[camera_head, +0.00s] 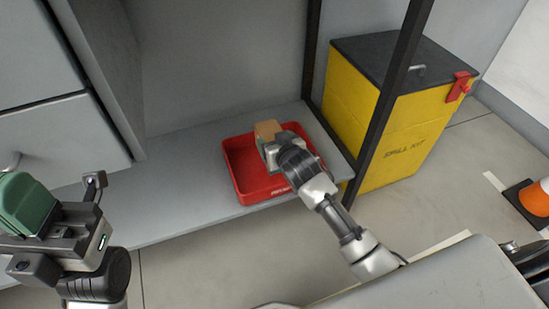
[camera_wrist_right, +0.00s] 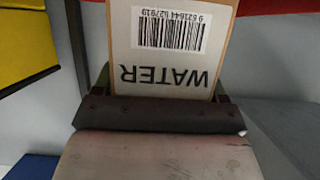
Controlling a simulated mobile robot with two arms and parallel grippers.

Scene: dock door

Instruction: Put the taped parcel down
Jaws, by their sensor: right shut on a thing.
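A small brown box, the parcel (camera_head: 268,129), is in my right gripper (camera_head: 267,147), over the red tray (camera_head: 237,172) on the low grey shelf. I cannot tell whether it touches the tray floor. In the right wrist view the parcel (camera_wrist_right: 172,50) shows a pale face with a barcode and the word WATER upside down. No tape shows on it. The right gripper (camera_wrist_right: 165,88) is shut on the parcel, a finger at each side. My left gripper (camera_head: 28,200), with a green part at its end, is at the left, away from the tray; its jaw opening is hidden.
A dark upright post (camera_head: 384,105) stands at the shelf's right end, close to my right arm. A yellow spill kit box (camera_head: 405,140) with a dark lid is beyond it. The grey shelf (camera_head: 180,210) is bare left of the tray. An orange cone (camera_head: 537,198) stands far right.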

